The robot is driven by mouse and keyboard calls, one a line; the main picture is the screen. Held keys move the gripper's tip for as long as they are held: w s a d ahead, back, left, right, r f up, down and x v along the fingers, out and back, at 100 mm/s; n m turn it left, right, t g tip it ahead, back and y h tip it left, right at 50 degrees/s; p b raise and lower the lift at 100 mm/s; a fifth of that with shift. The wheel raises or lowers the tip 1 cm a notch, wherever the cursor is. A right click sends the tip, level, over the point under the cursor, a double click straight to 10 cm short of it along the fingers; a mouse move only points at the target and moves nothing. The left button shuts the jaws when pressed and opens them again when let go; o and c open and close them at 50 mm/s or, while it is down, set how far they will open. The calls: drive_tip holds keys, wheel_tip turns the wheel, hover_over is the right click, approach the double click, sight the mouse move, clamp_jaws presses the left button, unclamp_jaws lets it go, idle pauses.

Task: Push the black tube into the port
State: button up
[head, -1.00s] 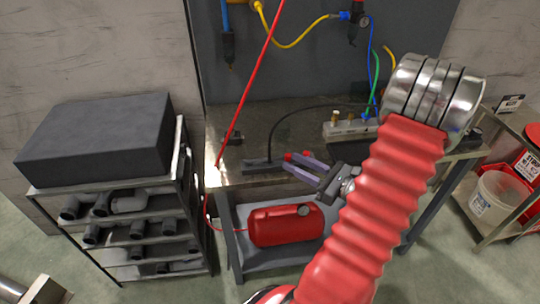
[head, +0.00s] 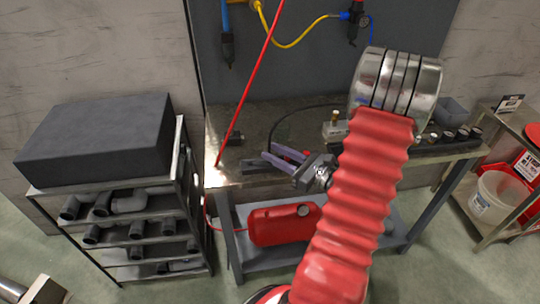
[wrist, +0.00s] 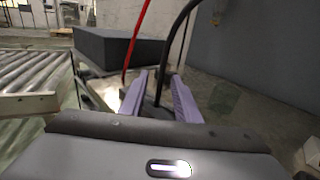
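The black tube (head: 285,121) arcs over the bench in the head view. Its right part runs toward a pale manifold block (head: 333,132) with a brass port (head: 335,114) on top. The manifold is partly hidden by my arm. The tube's lower left end meets a low black holder (head: 255,171) on the bench top. My gripper (head: 268,156), with purple fingers, is over that holder. In the wrist view the tube (wrist: 182,22) comes down between the two spread fingers (wrist: 159,78), with gaps on both sides. Whether the port is free cannot be told.
A red hose (head: 250,85) slants down to the bench's left edge. A shelf with a large dark block (head: 98,135) stands left. A black rack (head: 450,145) lies at the bench's right. A red tank (head: 284,224) sits below.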

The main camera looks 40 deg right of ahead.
drive_tip(key=shift+w+a, duration=0.15)
drive_tip(key=shift+w, duration=0.45)
drive_tip(key=shift+w+a, duration=0.2)
drive_tip(key=shift+w, duration=1.1)
drive_tip(key=shift+w+a, duration=0.2)
drive_tip(key=shift+w, duration=1.1)
clamp_jaws()
